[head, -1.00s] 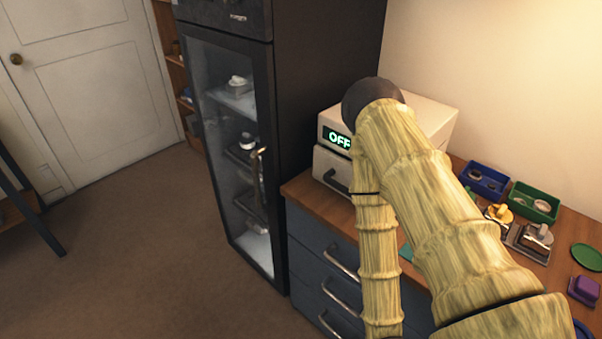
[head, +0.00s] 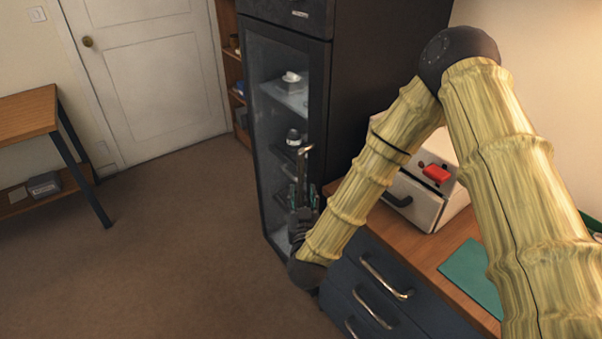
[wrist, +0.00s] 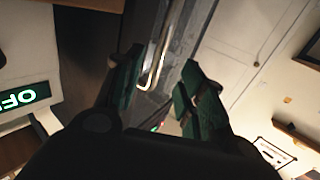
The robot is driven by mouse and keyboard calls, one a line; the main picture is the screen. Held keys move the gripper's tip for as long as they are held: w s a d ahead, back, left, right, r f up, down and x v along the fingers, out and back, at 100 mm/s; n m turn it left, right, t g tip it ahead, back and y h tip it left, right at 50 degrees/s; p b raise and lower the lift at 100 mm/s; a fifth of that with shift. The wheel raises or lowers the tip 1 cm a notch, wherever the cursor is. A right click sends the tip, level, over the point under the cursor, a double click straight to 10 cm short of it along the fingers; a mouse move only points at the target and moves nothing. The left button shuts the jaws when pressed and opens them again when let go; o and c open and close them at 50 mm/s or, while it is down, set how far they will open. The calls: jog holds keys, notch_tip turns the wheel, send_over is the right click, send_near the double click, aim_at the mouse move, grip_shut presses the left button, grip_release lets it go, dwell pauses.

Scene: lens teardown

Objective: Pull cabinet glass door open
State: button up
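The tall black cabinet (head: 375,90) stands left of the drawer unit. Its glass door (head: 262,150) appears shut, with shelves and small items showing behind the pane. A metal bar handle (head: 304,158) runs upright along the door's right side. My gripper (head: 304,191) is in front of the door by the handle's lower part, and it hides some of the door there. In the wrist view the handle (wrist: 157,62) shows between and beyond my two open green-padded fingers (wrist: 160,75). I see no contact between fingers and handle.
The blue drawer unit (head: 340,285) with metal handles stands close right of my gripper. A white device (head: 425,205) with a red part sits on its wooden top. A wooden table (head: 25,115) is at left. The floor before the cabinet is clear.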

aim_at(301, 174)
jog(key=w, duration=0.3)
jog(key=w+p, duration=0.1)
jog(key=w, duration=0.3)
jog(key=w+p, duration=0.1)
jog(key=w, duration=0.2)
jog(key=shift+w+a, duration=0.25)
jog(key=shift+w, duration=0.1)
grip_shut()
